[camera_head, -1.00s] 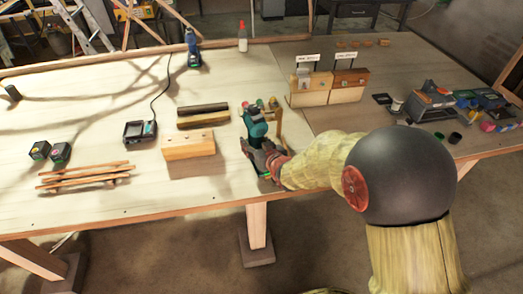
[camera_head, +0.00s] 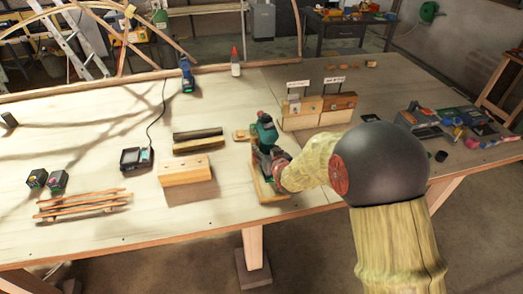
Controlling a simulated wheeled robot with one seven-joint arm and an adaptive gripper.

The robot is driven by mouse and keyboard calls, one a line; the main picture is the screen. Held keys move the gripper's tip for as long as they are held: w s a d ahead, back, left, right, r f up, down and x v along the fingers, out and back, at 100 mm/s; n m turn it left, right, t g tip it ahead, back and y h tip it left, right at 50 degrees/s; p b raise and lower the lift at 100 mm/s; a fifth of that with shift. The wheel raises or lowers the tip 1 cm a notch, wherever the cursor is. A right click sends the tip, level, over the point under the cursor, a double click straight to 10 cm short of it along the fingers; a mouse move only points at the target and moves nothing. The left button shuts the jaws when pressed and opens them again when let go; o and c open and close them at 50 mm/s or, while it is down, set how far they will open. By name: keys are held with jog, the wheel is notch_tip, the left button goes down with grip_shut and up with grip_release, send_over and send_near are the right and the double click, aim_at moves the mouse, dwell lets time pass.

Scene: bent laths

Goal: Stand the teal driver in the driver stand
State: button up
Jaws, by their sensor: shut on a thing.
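The teal driver (camera_head: 264,131) is in my gripper (camera_head: 266,156), near the middle of the bench's front half. Its teal body shows above the jaws, and the jaws hide its lower part. Pale wood that looks like part of the driver stand (camera_head: 263,189) shows just below and left of my gripper. My gripper and the driver cover most of it. I cannot tell whether the driver touches the stand or is held above it.
A wooden block (camera_head: 186,170) and dark strips (camera_head: 198,140) lie left of my gripper. A charger (camera_head: 136,159), batteries (camera_head: 47,181) and laths (camera_head: 82,205) lie farther left. A blue driver (camera_head: 187,76) stands at the back. Labelled wooden boxes (camera_head: 300,113) stand behind right.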

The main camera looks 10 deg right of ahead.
jog(key=shift+w+f+b, duration=0.1)
jog(key=shift+f+b, duration=0.75)
jog(key=shift+f, duration=0.9)
jog(key=shift+f+b, duration=2.4)
jog(key=shift+b, duration=0.1)
dwell(1.3)
jog(key=o, duration=1.8)
jog(key=shift+f, duration=0.1)
jog(key=shift+c, duration=0.2)
jog(key=shift+s, duration=0.2)
jog(key=shift+s+f, duration=0.1)
jog(key=shift+f, duration=0.15)
jog(key=v, duration=1.2)
jog(key=shift+a+r, duration=0.1)
jog(key=shift+r, duration=0.15)
